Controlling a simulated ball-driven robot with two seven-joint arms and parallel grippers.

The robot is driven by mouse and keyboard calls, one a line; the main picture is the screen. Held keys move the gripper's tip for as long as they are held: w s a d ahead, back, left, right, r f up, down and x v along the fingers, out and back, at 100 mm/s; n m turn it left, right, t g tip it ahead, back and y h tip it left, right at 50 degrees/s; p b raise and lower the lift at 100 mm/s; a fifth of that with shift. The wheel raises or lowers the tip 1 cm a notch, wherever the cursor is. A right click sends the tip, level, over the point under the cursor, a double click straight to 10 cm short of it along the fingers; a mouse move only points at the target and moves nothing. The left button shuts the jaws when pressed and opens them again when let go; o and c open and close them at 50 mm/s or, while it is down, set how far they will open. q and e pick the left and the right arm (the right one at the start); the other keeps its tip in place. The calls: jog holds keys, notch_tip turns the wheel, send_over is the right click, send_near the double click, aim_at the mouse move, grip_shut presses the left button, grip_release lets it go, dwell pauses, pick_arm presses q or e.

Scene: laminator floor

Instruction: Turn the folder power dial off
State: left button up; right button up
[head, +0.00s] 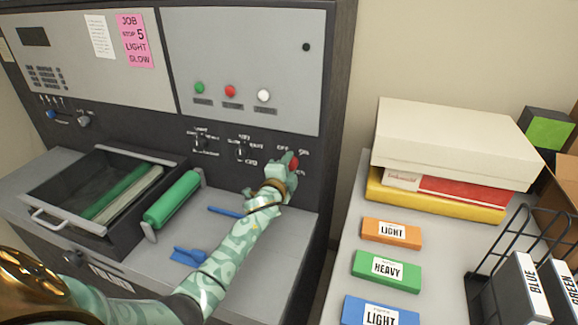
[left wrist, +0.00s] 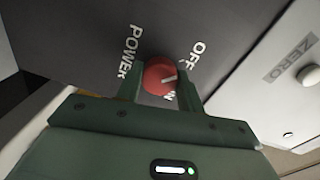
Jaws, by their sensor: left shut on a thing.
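The red power dial (head: 294,162) is on the dark front panel of the machine, at the panel's lower right. It shows larger in the left wrist view (left wrist: 158,73), beside white "POWER" and "OFF" lettering, with another label partly hidden by a finger. A short white mark on the dial lies on the side between these two labels; its exact setting is hard to tell. My left gripper (head: 282,168) is shut on the dial, with one finger on each side of it in the left wrist view (left wrist: 162,85). My right gripper is not in view.
Two black knobs (head: 241,150) sit left of the dial. Green, red and white buttons (head: 230,91) are above. An open drawer (head: 75,213), a green roller (head: 172,199) and blue tools (head: 188,256) are below.

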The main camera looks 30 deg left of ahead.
pick_arm(q)
jog(key=shift+f, duration=0.15)
jog(key=o, duration=1)
jog(key=p+v, duration=0.2)
jog(key=v, duration=1.4)
jog(key=shift+s, duration=0.15)
jog(key=shift+d, duration=0.1)
